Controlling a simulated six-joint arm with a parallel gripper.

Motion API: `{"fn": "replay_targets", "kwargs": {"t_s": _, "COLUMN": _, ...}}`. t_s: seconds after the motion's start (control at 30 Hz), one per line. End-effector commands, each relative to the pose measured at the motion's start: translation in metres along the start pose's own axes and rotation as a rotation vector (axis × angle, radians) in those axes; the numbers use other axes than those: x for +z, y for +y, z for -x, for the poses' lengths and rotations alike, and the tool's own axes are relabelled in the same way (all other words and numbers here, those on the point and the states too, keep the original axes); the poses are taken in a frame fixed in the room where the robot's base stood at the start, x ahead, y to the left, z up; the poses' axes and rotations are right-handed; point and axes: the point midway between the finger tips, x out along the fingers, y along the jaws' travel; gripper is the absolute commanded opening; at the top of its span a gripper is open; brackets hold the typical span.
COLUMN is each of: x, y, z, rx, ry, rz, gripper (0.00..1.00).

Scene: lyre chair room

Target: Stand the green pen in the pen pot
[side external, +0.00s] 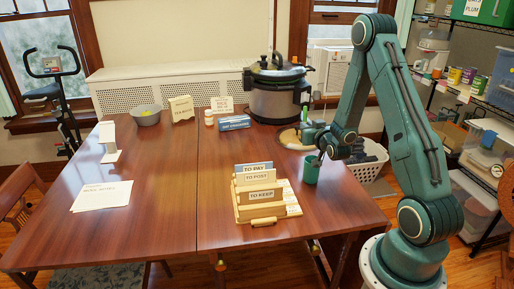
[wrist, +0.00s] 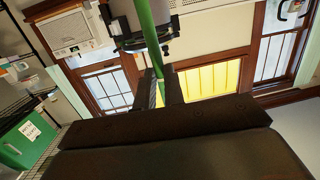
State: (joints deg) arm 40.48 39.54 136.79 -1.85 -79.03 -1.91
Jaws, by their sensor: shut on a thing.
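The green pen (wrist: 148,40) is between the two dark fingers of my gripper (wrist: 160,88) in the wrist view. It runs from the fingers to the top edge of that picture. In the side view my gripper (side external: 309,135) is at the table's right side, close above the green pen pot (side external: 311,170). The pot stands upright near the table's right edge. The pot does not show in the wrist view.
A letter rack (side external: 262,196) with cards stands left of the pot. A large cooker (side external: 277,92) stands behind, with a blue box (side external: 234,122) beside it. White papers (side external: 102,195) lie at left. The table's middle (side external: 190,180) is clear.

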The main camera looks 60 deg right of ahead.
Motion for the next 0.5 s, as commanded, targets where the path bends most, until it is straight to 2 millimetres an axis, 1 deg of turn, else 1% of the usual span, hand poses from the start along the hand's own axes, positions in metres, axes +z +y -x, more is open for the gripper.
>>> {"fn": "replay_targets", "kwargs": {"t_s": 0.07, "x": -0.001, "y": 0.002, "z": 0.001, "rx": 0.003, "ry": 0.009, "rz": 0.0, "gripper": 0.0}}
{"fn": "replay_targets", "kwargs": {"t_s": 0.5, "x": -0.011, "y": 0.03, "z": 0.02, "rx": 0.072, "ry": 0.107, "rz": -0.006, "gripper": 0.0}}
